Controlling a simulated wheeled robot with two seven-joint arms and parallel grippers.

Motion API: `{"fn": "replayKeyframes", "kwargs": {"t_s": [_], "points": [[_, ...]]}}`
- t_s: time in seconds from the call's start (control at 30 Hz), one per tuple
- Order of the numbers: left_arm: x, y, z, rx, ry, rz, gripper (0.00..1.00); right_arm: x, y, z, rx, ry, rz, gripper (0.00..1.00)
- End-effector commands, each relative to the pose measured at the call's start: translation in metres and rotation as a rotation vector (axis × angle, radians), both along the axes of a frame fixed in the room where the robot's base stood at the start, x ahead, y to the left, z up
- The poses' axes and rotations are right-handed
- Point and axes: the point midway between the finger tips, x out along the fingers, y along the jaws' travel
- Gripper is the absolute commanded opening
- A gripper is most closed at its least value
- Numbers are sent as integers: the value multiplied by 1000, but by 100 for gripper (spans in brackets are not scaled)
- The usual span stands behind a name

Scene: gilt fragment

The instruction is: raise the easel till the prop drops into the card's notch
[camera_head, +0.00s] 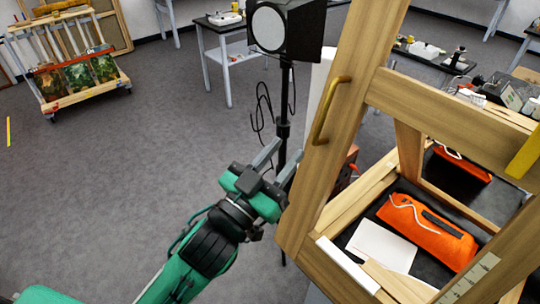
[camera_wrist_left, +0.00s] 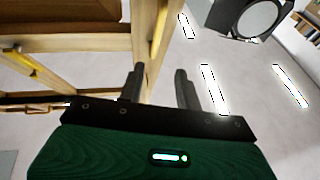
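The wooden easel (camera_head: 352,130) stands tilted at the right in the head view, with a brass handle (camera_head: 329,110) on its near-left upright. It also fills the upper left of the left wrist view (camera_wrist_left: 75,38). A pale strip with marks (camera_head: 470,278) lies on its lower right bar; I cannot tell if this is the card, and no notch is clear. I cannot pick out the prop for sure. My left gripper (camera_head: 287,150) is open and empty, just left of the upright and below the handle. Its two fingers stand apart in the wrist view (camera_wrist_left: 158,80). My right gripper is not in view.
A lamp (camera_head: 285,28) on a black stand (camera_head: 285,110) rises close behind my left gripper. An orange bag (camera_head: 428,228) and a white sheet (camera_head: 383,245) lie within the easel's base. A painting rack (camera_head: 75,70) stands far left. The grey floor at left is clear.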

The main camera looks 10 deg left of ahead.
Motion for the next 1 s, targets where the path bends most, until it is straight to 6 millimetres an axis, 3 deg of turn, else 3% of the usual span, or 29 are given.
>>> {"fn": "replayKeyframes", "kwargs": {"t_s": [0.1, 0.4, 0.83, 0.93, 1.0], "points": [[-7, 1, 3, 5, 5, -4, 34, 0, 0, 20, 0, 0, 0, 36], [-26, 11, -8, 5, 0, -3, 34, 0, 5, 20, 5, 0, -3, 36], [-30, 13, -10, 5, -2, -3, 34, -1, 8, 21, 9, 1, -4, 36], [-27, 14, -16, 9, 11, 4, 34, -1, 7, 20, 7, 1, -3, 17], [-18, 16, -35, 24, 54, 22, 34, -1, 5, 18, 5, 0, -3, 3]]}}
